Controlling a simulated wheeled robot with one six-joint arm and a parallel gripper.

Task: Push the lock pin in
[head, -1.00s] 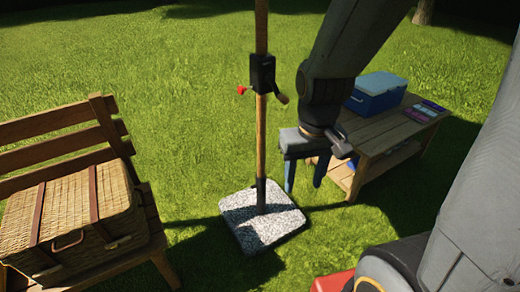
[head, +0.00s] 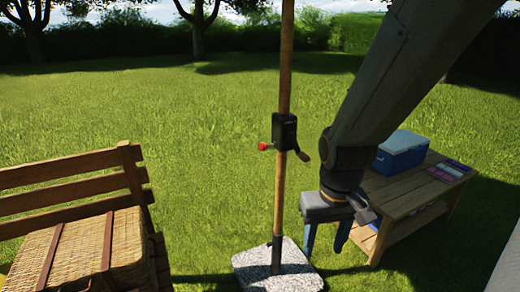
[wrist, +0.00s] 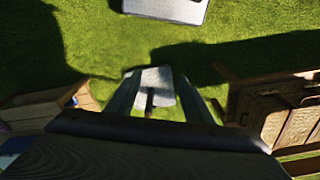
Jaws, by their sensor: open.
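The lock pin shows as a red knob (head: 264,146) on the left side of a black housing (head: 284,132), which sits on an upright wooden pole (head: 285,60). How far the pin stands out is too small to tell. A crank handle (head: 301,155) is on the housing's right side. My gripper (head: 326,246) is open and empty, with its blue fingers pointing down. It hangs to the right of the pole, lower than the housing and apart from it. In the wrist view, the pin is not visible.
The pole stands in a speckled stone base (head: 275,270) on grass. A wooden bench (head: 70,165) with a wicker basket (head: 75,245) is at left. A low wooden table (head: 405,195) with a blue cooler (head: 402,152) is at right. Open lawn lies behind the pole.

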